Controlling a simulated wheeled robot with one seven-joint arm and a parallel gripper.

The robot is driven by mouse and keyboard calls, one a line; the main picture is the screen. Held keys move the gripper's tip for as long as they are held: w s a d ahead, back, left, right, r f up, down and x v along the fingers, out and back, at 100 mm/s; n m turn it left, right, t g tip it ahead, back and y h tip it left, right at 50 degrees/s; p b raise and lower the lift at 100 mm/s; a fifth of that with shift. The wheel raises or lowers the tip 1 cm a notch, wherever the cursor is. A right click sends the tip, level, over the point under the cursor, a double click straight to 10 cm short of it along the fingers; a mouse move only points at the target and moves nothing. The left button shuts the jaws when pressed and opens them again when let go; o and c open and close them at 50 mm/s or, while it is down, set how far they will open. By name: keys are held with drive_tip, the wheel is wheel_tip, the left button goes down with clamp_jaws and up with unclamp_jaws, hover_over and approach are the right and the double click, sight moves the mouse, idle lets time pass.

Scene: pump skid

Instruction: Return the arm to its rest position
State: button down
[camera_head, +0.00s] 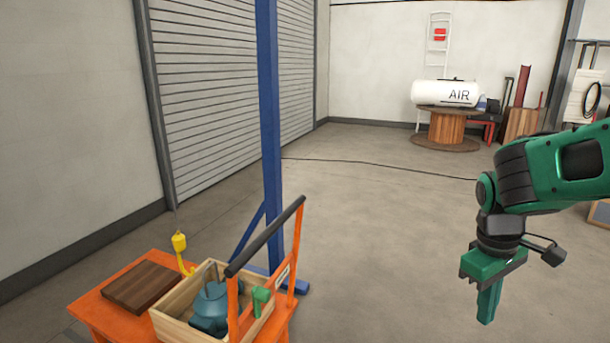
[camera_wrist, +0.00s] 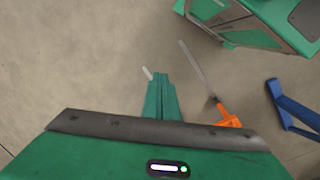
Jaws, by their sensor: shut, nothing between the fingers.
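My gripper (camera_head: 488,303) hangs at the right of the head view, pointing down over bare floor. Its green fingers are together with nothing between them. My green and black arm (camera_head: 545,175) reaches in from the right edge, bent down at the wrist. In the wrist view the closed fingers of my gripper (camera_wrist: 160,97) show at the middle, above the concrete floor. The gripper touches nothing and is well apart from the cart.
An orange cart (camera_head: 92,311) at the lower left carries a wooden crate (camera_head: 172,327) with a teal pump (camera_head: 211,305) and a brown board (camera_head: 143,286). A blue post (camera_head: 270,130) stands behind it. A white air tank (camera_head: 445,93) rests on a spool far back.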

drive_tip(key=s+d+m+y, duration=0.1)
drive_tip(key=s+d+m, duration=0.1)
drive_tip(key=s+m, duration=0.3)
drive_tip(key=s+d+r+m, duration=0.1)
drive_tip(key=s+d+m, duration=0.2)
drive_tip(key=s+m, duration=0.3)
drive_tip(key=s, duration=0.5)
drive_tip(key=shift+d+y, duration=0.3)
drive_tip(key=shift+y, duration=0.1)
drive_tip(key=shift+w+f, duration=0.2)
drive_tip(key=shift+w, duration=0.45)
